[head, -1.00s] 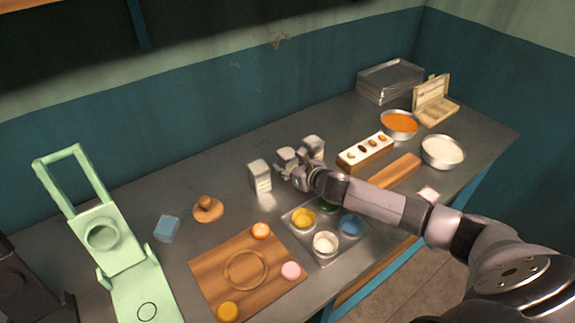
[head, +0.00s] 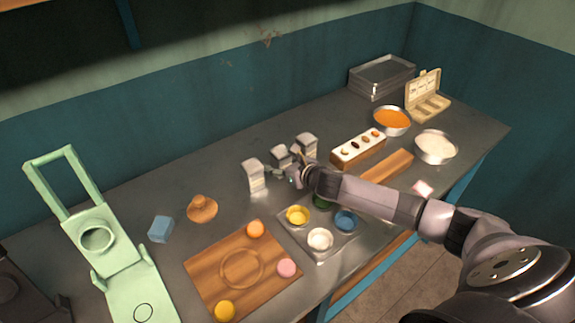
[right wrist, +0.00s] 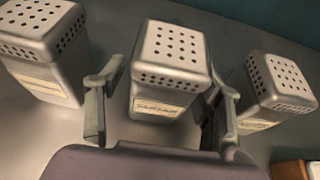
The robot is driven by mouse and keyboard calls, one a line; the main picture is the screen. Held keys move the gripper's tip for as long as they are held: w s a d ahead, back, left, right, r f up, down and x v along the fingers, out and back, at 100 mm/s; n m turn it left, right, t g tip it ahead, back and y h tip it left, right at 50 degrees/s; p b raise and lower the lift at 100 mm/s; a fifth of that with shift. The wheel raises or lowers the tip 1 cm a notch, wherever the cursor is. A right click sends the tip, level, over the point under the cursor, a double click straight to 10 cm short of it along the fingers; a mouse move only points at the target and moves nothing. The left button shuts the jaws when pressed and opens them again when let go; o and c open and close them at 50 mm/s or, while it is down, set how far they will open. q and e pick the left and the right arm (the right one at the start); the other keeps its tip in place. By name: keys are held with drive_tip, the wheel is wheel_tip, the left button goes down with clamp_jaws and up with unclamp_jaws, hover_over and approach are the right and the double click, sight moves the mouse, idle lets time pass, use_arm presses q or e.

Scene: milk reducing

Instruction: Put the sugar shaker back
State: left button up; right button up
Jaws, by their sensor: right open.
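Three grey metal shakers with perforated tops stand upright in a row on the counter: a left one (head: 254,176), a middle one (head: 280,154) and a right one (head: 307,144). The right wrist view shows the left (right wrist: 42,45), middle (right wrist: 170,65) and right (right wrist: 280,85) shakers close up. Their labels are too blurred to tell which holds sugar. My right gripper (head: 289,176) is open at the near side of the middle shaker. In the right wrist view its fingers (right wrist: 163,95) stand either side of that shaker, with gaps showing. My left gripper is out of view.
A metal tray (head: 335,250) with small coloured bowls lies below my right gripper. A wooden board (head: 205,268), a wooden stamp (head: 202,208) and a blue block (head: 161,229) lie left. A topping box (head: 340,160) and wooden block (head: 390,165) lie right.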

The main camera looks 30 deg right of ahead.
drive_tip(key=shift+s+d+r, duration=0.1)
drive_tip(key=shift+s, duration=0.25)
drive_tip(key=b+v, duration=0.1)
drive_tip(key=v, duration=0.9)
drive_tip(key=shift+s+d, duration=0.1)
drive_tip(key=shift+s, duration=0.2)
drive_tip(key=shift+s+r+b, duration=0.25)
drive_tip(key=shift+s+b, duration=0.05)
